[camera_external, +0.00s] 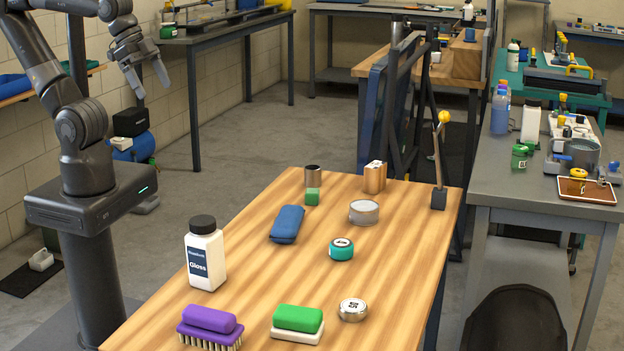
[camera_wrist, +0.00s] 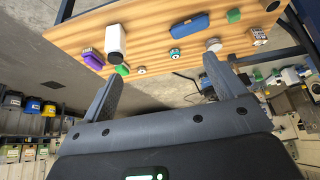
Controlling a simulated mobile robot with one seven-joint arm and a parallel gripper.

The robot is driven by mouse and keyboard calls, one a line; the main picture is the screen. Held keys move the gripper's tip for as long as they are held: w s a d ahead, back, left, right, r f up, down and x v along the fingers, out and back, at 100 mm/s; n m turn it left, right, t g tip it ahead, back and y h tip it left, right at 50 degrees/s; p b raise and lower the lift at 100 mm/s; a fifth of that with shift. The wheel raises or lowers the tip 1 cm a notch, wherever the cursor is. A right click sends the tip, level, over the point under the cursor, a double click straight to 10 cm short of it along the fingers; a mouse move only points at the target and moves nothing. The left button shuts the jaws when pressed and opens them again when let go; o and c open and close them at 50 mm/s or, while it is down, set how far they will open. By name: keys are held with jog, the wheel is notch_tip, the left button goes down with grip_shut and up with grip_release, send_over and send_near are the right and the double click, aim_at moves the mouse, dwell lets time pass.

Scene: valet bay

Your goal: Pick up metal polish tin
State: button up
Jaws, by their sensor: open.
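Several tins stand on the wooden table; no label is legible, so I cannot tell for certain which is the metal polish tin. A low silver tin with a dark-marked lid (camera_external: 352,310) sits near the front right; it also shows in the wrist view (camera_wrist: 141,71). A teal tin (camera_external: 341,249) with a pale-marked lid stands mid-table, also in the wrist view (camera_wrist: 175,54). A wider silver round tin (camera_external: 363,212) is farther back, seen again in the wrist view (camera_wrist: 214,45). My gripper (camera_external: 150,84) is open and empty, raised left of the table, well apart from all of them.
A grey bench (camera_external: 500,185) stands right.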

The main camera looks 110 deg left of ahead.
jog(key=shift+o, duration=0.5)
jog(key=shift+w, duration=0.1)
jog(key=m+g+h, duration=0.1)
jog(key=m+h, duration=0.1)
jog(key=m, duration=0.2)
send_over(364, 205)
jog(key=s+a, duration=0.2)
jog(key=s, duration=0.2)
notch_tip(364, 205, down, 24)
jog(key=shift+m, duration=0.3)
jog(key=x, duration=0.5)
jog(key=shift+a+f, duration=0.2)
jog(key=shift+f, duration=0.25)
jog(key=shift+d+x, duration=0.15)
jog(key=shift+x, duration=1.3)
jog(key=shift+d+x, duration=0.2)
jog(key=shift+x, duration=1.25)
jog(key=shift+r, duration=0.15)
